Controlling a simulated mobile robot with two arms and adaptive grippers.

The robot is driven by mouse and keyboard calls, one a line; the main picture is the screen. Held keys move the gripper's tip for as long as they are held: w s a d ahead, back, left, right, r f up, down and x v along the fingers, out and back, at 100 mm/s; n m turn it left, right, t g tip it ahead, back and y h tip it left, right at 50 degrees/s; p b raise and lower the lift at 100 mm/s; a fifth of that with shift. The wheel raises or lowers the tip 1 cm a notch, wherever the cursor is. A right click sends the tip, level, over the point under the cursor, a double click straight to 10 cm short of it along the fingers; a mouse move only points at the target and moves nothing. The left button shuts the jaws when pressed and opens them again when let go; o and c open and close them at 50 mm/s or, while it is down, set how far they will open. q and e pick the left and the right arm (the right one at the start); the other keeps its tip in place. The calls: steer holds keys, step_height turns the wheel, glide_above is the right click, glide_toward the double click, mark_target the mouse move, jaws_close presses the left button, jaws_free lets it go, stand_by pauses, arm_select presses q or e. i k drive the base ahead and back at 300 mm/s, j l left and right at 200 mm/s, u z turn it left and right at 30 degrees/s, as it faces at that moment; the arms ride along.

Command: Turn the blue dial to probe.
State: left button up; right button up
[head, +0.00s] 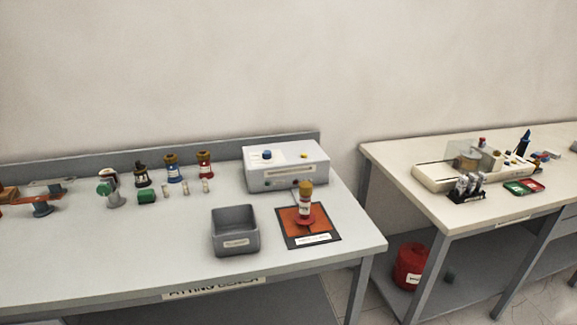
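The blue dial (266,154) sits on the left part of the top of a grey-white box (318,152) at the back right of the left bench. A small yellow part is on the same top, to the right of the dial. The dial's markings are too small to read, so I cannot tell where it points. Neither of my grippers is in the head view.
On the left bench (130,262), a grey open bin (249,238) and a brown-topped bushing (304,204) on an orange mat (287,219) stand in front of the box. Several bushings and small parts stand left. A second bench (400,165) is right, with a gap between.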

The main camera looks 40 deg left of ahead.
mark_target(266, 154)
steer(key=u, duration=1.3)
steer(key=i, duration=0.2)
steer(key=i+z, duration=0.3)
steer(key=z, duration=0.2)
steer(key=i+j+z, duration=0.2)
steer(key=z, duration=0.3)
steer(key=i+j, duration=0.05)
steer(key=i, duration=0.05)
